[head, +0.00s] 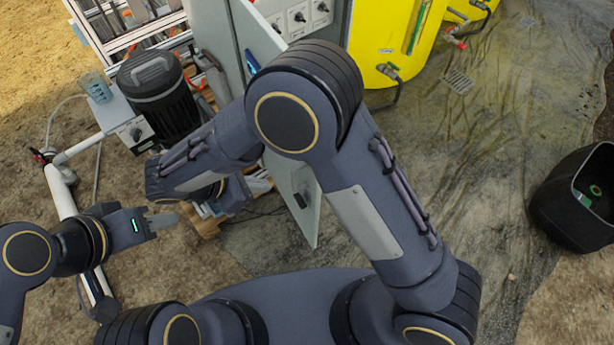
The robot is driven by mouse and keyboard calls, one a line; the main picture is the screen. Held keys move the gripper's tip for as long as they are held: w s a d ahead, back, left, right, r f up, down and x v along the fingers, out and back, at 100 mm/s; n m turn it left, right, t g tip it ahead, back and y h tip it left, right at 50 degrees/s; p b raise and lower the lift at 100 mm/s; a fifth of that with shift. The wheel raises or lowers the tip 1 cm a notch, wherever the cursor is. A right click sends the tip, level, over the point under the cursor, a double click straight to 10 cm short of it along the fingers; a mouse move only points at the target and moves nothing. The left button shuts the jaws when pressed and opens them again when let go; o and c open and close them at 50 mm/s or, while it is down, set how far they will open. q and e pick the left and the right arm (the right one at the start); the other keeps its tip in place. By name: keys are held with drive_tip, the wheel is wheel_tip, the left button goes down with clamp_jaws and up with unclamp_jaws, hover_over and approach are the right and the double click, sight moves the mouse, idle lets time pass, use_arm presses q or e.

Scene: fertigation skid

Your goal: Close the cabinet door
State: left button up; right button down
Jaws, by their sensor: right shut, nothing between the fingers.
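The cabinet (215,32) is a grey box at the top centre, with a white panel of dark knobs (298,17) inside. Its pale grey door (305,220) stands open, swung out toward me, with a small dark latch near its lower end. My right arm crosses in front and hides the door's middle. My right gripper (208,208) is partly hidden below my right forearm, left of the door; it is shut and empty, and I cannot tell whether it touches the door. My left gripper (165,221) is further left, apart from the door; its finger gap is unclear.
A black motor or pump (158,95) and white pipes (62,188) stand left of the cabinet. A yellow tank (385,40) with a hose valve is behind right. A black bin (560,200) sits far right.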

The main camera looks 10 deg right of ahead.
drive_tip(key=d+r+p+x, duration=0.1)
drive_tip(key=r+x, duration=0.1)
drive_tip(key=x, duration=1)
drive_tip(key=shift+w+d+f, duration=0.35)
drive_tip(key=shift+w+d, duration=0.15)
drive_tip(key=shift+d, duration=0.15)
